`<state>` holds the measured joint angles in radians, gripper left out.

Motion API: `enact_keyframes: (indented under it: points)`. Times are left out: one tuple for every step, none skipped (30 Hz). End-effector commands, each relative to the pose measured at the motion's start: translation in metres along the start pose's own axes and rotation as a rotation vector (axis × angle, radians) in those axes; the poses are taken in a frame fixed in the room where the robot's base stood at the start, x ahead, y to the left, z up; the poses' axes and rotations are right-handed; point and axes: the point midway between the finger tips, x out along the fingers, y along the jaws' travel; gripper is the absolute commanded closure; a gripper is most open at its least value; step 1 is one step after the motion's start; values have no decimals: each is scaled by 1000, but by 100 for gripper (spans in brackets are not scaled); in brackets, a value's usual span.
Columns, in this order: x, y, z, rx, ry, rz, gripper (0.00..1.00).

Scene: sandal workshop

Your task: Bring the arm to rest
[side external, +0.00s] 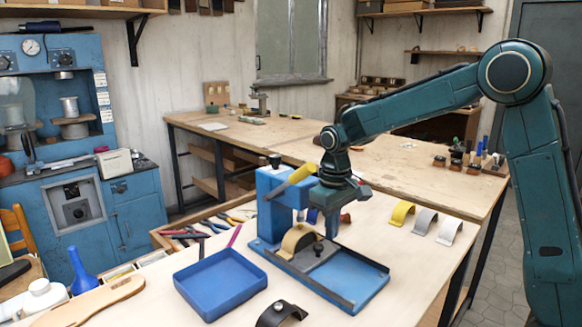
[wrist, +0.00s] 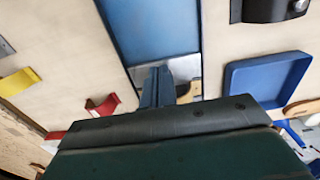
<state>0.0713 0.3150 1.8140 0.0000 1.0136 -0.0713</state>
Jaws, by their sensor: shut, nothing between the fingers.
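My gripper (side external: 331,225) hangs with its fingers pointing down over the blue press fixture (side external: 268,205) on the pale bench. Its fingers are together in the wrist view (wrist: 157,84), with nothing seen between them. The fixture has a yellow lever (side external: 303,172) and a flat blue base plate (side external: 350,278). A tan curved strap (side external: 296,240) sits on the fixture, just left of my gripper. Whether my fingertips touch the fixture I cannot tell.
An empty blue tray (side external: 220,278) and a black curved strap (side external: 281,314) lie near the front. Yellow (side external: 401,212), grey (side external: 425,220) and white (side external: 449,231) straps stand at the right. A red piece (wrist: 103,105) lies near the fixture. Hand tools lie behind the tray.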

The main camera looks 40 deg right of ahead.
Motion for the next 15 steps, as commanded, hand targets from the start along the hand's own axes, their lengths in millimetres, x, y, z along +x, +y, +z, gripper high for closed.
enact_keyframes:
  points:
    - [0,0,0,0,0,0,100]
    - [0,0,0,0,0,0,100]
    - [0,0,0,0,0,0,100]
    - [0,0,0,0,0,0,100]
    - [0,0,0,0,1,0,100]
    - [0,0,0,0,1,0,100]
    - [0,0,0,0,1,0,100]
    - [-1,0,0,0,2,0,100]
    - [-2,0,1,0,4,0,100]
    - [-3,0,2,0,6,0,100]
    - [-4,-1,3,0,9,1,100]
    - [-7,-1,4,0,14,1,100]
    - [-8,-1,6,0,18,1,100]
    - [-11,-2,8,0,22,2,100]
    - [-15,-2,12,0,30,2,100]
